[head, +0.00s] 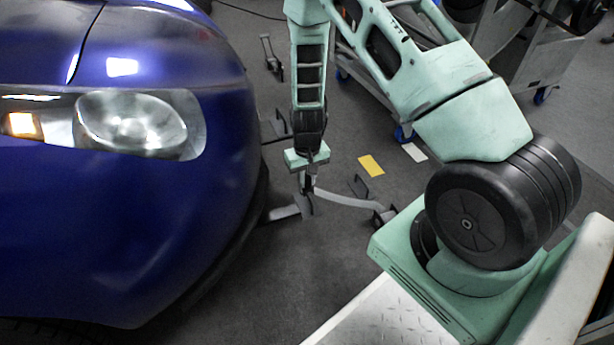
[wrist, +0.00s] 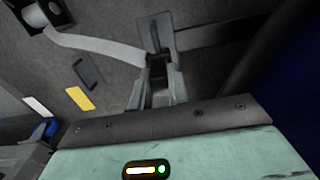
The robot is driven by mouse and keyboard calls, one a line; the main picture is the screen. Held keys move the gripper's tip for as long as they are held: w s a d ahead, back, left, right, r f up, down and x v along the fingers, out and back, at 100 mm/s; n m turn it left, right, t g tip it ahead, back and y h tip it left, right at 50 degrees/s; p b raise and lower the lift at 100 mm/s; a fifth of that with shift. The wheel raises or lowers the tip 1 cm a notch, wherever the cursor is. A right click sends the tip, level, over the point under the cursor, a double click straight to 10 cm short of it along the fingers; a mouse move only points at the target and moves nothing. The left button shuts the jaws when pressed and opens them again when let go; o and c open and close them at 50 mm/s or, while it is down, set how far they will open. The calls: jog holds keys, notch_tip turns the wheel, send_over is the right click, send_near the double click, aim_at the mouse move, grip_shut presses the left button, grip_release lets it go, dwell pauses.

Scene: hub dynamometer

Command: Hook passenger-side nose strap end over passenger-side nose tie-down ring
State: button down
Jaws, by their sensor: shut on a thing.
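The grey nose strap (head: 345,201) runs from my gripper to a dark fitting on the floor at the right; it also shows in the wrist view (wrist: 95,45). Its end, with a dark block (wrist: 158,70), is between the fingers of my gripper (wrist: 157,92). My gripper (head: 308,182) points down near the floor, shut on that end. A dark upright plate (wrist: 156,33) is just beyond the fingertips; whether it touches the end I cannot tell. A dark bracket-like ring (head: 359,186) stands on the floor right of the gripper, apart from it, also in the wrist view (wrist: 88,70).
The blue car (head: 130,220) fills the left, its nose close to my gripper. A dark fitting (head: 383,216) holds the strap's other end. Another strap piece (head: 284,212) runs towards the car. A yellow floor mark (head: 371,165) lies behind. A wheeled cart (head: 525,60) stands back right.

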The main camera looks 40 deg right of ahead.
jog(key=shift+f, duration=0.65)
jog(key=shift+f+b, duration=0.25)
jog(key=shift+b, duration=0.1)
jog(key=c, duration=1.3)
grip_release()
jog(key=shift+o, duration=0.2)
notch_tip(320, 180, up, 18)
jog(key=p, duration=0.9)
jog(key=shift+f, duration=0.25)
